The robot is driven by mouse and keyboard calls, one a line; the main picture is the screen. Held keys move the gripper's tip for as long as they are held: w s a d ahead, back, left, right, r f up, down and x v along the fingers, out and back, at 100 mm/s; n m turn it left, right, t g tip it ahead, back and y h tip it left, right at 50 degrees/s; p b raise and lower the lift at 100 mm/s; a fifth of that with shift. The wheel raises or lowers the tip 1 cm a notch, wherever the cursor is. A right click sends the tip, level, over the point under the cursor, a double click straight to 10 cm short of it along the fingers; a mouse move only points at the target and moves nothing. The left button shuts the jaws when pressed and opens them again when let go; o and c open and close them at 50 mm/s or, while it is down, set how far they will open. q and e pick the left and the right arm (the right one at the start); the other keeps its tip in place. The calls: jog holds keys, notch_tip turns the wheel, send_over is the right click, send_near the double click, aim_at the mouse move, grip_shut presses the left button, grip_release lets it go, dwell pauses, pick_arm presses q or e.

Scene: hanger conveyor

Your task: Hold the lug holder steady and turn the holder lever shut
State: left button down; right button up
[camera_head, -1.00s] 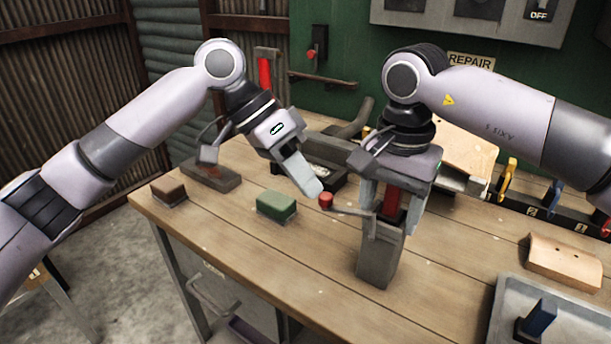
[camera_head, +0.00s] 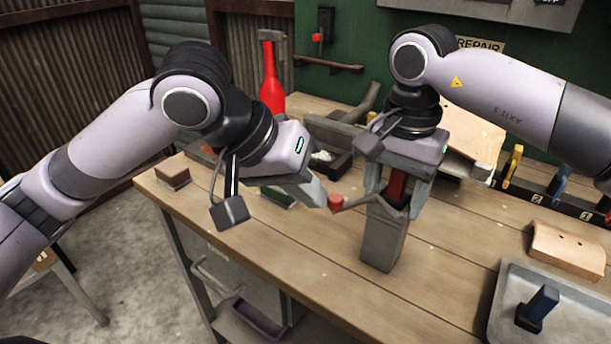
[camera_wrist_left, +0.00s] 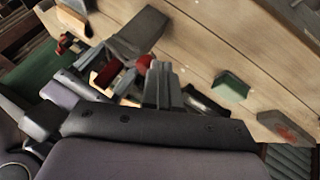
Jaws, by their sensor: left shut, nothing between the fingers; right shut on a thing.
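The lug holder (camera_head: 381,240) is a grey upright block on the bench. A red piece (camera_head: 397,187) stands at its top. Its lever (camera_head: 358,203) sticks out to the left and ends in a red knob (camera_head: 336,203). My right gripper (camera_head: 397,193) points down and is shut on the holder's upper part. My left gripper (camera_head: 318,194) is shut and empty, its tip close to the knob's left side; I cannot tell if they touch. In the left wrist view the shut fingers (camera_wrist_left: 162,84) lie beside the red knob (camera_wrist_left: 143,63), with the holder (camera_wrist_left: 138,34) beyond.
A green block (camera_head: 278,198) is partly hidden behind my left gripper. A brown block (camera_head: 173,171) sits at the bench's left corner. A grey tray (camera_head: 500,318) with a blue piece (camera_head: 540,304) is at the front right. The bench front between is clear.

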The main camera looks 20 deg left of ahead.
pick_arm(q)
jog(key=shift+n, duration=0.3)
jog(key=shift+s+d, duration=1.45)
jog(key=shift+d, duration=0.25)
jog(key=shift+s+d, duration=0.1)
pick_arm(e)
jog(key=shift+a, duration=0.1)
jog(key=shift+s+a+r, duration=0.1)
jog(key=shift+s+a, duration=0.05)
jog(key=shift+s, duration=0.05)
jog(key=shift+w, duration=0.1)
pick_arm(q)
jog(key=s+f+v, duration=0.1)
jog(key=v, duration=1)
jog(key=shift+s+a+r, duration=0.2)
jog(key=shift+s+a, duration=0.15)
jog(key=shift+s, duration=0.15)
pick_arm(e)
jog(key=shift+w+d, duration=0.1)
jog(key=shift+d, duration=0.15)
